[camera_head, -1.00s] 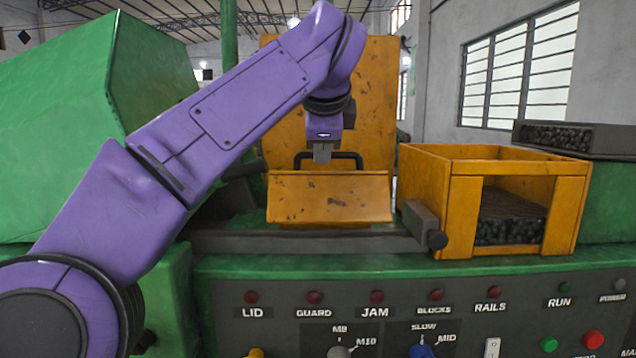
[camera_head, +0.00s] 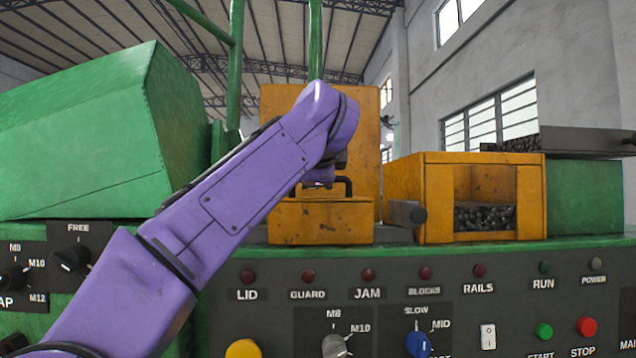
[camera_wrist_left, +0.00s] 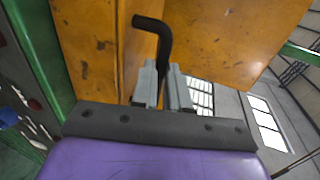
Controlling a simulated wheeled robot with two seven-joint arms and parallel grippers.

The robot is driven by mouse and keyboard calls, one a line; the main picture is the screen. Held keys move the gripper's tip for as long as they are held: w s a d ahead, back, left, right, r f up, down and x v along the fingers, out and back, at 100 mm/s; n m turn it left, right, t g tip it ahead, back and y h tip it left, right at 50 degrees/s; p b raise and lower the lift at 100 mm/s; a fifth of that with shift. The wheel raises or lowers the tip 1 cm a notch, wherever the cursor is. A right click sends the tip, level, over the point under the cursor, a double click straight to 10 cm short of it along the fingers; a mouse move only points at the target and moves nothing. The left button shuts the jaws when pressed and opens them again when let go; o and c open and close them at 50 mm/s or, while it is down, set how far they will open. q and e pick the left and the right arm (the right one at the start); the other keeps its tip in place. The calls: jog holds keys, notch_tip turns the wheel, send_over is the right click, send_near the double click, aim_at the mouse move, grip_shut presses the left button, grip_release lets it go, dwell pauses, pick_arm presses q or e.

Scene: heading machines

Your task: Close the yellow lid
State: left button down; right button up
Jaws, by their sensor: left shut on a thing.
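The yellow lid is a worn yellow part with a dark bar handle. In the head view its front piece (camera_head: 315,226) sits low, in front of a tall upright yellow panel (camera_head: 365,130). I cannot tell whether the two are one part. My left gripper (camera_head: 320,186) is at the black handle (camera_head: 347,186), partly hidden by my purple arm. In the left wrist view the gripper (camera_wrist_left: 163,88) is shut on the handle (camera_wrist_left: 152,24), with yellow faces on both sides. My right gripper is not in view.
A yellow box (camera_head: 400,190) with dark small parts inside stands right of the lid, a grey cylinder (camera_head: 407,214) beside it. A green housing (camera_head: 90,150) is at left. The control panel (camera_head: 460,310) with knobs and buttons runs along the front.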

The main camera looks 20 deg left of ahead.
pick_arm(q)
jog(key=shift+w+d+f, duration=0.15)
jog(key=shift+d+f, duration=0.2)
jog(key=shift+f, duration=0.2)
jog(key=c, duration=1.1)
grip_release()
jog(key=shift+r, duration=0.1)
jog(key=shift+a+r, duration=0.1)
jog(key=shift+r, duration=0.05)
jog(key=b+v, duration=0.2)
jog(key=v, duration=0.8)
jog(key=shift+s+r, duration=0.15)
jog(key=shift+s, duration=0.2)
